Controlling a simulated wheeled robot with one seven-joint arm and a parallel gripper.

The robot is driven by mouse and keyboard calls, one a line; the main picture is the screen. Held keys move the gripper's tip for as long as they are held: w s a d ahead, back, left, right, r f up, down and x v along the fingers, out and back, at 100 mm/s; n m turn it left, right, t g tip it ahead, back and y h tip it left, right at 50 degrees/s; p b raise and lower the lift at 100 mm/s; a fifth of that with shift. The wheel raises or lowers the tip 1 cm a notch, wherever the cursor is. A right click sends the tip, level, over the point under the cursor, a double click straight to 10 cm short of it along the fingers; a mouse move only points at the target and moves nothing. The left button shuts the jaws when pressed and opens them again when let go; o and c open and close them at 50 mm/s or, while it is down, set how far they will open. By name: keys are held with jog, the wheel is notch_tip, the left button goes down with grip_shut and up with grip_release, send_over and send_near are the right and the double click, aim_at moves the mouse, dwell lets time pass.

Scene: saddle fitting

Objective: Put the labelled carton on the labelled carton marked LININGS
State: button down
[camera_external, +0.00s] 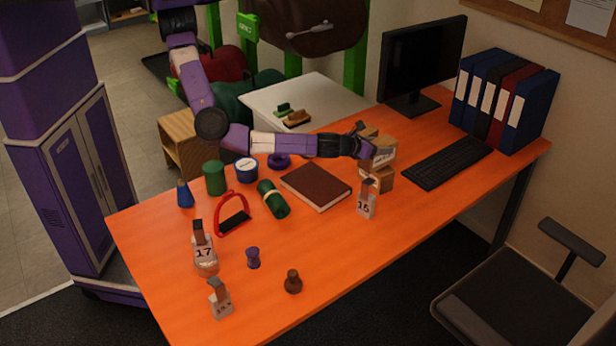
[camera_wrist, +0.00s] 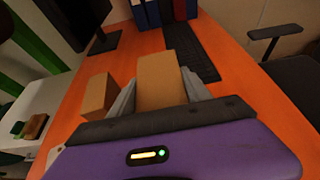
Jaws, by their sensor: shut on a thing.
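My gripper (camera_external: 372,148) is at the back right of the orange table, shut on a tan carton (camera_external: 386,156). In the wrist view the held carton (camera_wrist: 162,78) sits between both fingers (camera_wrist: 160,92). In the external view a lower tan carton (camera_external: 383,180) shows right below the held one; whether they touch I cannot tell. Another tan carton (camera_external: 368,132) is behind my gripper; a carton also shows left of the fingers in the wrist view (camera_wrist: 97,96). No carton's lettering is readable, so I cannot tell which is marked LININGS.
A tag stand marked 15 (camera_external: 366,202) is just in front of the cartons. A keyboard (camera_external: 447,163), monitor (camera_external: 423,60) and binders (camera_external: 505,97) are to the right and behind. The front right tabletop is clear.

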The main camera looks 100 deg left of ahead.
jog(key=shift+c, duration=2.4)
grip_release()
jog(key=shift+s+d+r, duration=0.1)
jog(key=shift+d+r, duration=0.05)
jog(key=b+v, duration=0.1)
jog(key=v, duration=1)
jog(key=shift+s+b, duration=0.25)
jog(key=shift+b, duration=0.1)
jog(key=shift+d+r, duration=0.15)
